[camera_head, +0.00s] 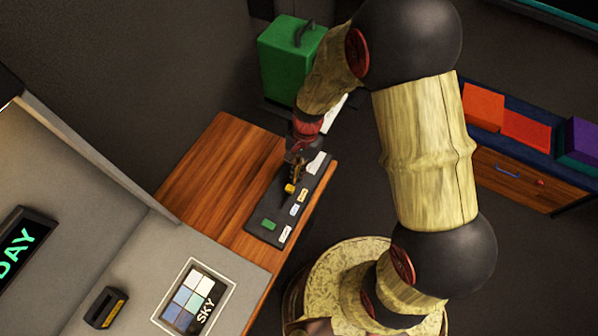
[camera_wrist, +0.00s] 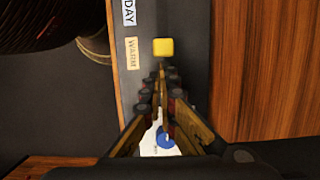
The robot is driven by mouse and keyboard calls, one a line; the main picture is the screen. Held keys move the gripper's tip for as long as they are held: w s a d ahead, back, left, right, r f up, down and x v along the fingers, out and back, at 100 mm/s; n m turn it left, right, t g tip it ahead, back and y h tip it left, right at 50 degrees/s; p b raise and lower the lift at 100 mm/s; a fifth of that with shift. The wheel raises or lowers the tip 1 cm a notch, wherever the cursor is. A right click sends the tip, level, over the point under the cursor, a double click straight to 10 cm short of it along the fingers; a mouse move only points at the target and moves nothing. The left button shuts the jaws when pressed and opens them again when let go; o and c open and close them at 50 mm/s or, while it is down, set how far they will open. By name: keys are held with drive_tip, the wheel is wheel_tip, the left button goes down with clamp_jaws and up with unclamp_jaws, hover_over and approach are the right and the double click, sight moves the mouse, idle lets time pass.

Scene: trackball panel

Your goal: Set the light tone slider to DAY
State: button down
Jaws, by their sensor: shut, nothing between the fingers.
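The yellow slider knob (camera_head: 290,188) stands on a dark control panel (camera_head: 258,238). In the wrist view the knob (camera_wrist: 163,47) is level with the cream WARM label (camera_wrist: 133,53), slightly toward the white DAY label (camera_wrist: 128,13). My gripper (camera_head: 294,178) points down over the panel beside the knob. In the wrist view my gripper (camera_wrist: 160,72) has its fingertips together, just below the knob in the picture, with nothing held. I cannot tell whether the tips touch the knob. The slider's track is not clearly visible.
A green control (camera_head: 268,224) sits at the panel's near end. A blue round part (camera_wrist: 166,137) shows between my fingers. A display (camera_head: 22,252) reads DAY. A colour-tile board (camera_head: 195,299) marked SKY lies near. A green case (camera_head: 288,58) stands behind. Bare wood (camera_head: 220,165) lies left of the panel.

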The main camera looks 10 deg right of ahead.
sight(291, 190)
drive_tip(key=s+a, duration=0.1)
drive_tip(key=s, duration=0.1)
drive_tip(key=s+a+p, duration=0.1)
drive_tip(key=s+a, duration=0.1)
drive_tip(key=shift+s+a, duration=0.2)
drive_tip(key=shift+a, duration=0.05)
drive_tip(key=shift+w+d+p, duration=0.3)
drive_tip(key=shift+w+d, duration=0.05)
drive_tip(key=shift+w, duration=0.1)
drive_tip(key=shift+w+d, duration=0.9)
drive_tip(key=shift+w, duration=0.3)
drive_tip(key=p+v, duration=0.1)
drive_tip(key=v, duration=0.9)
drive_tip(key=shift+p, duration=0.3)
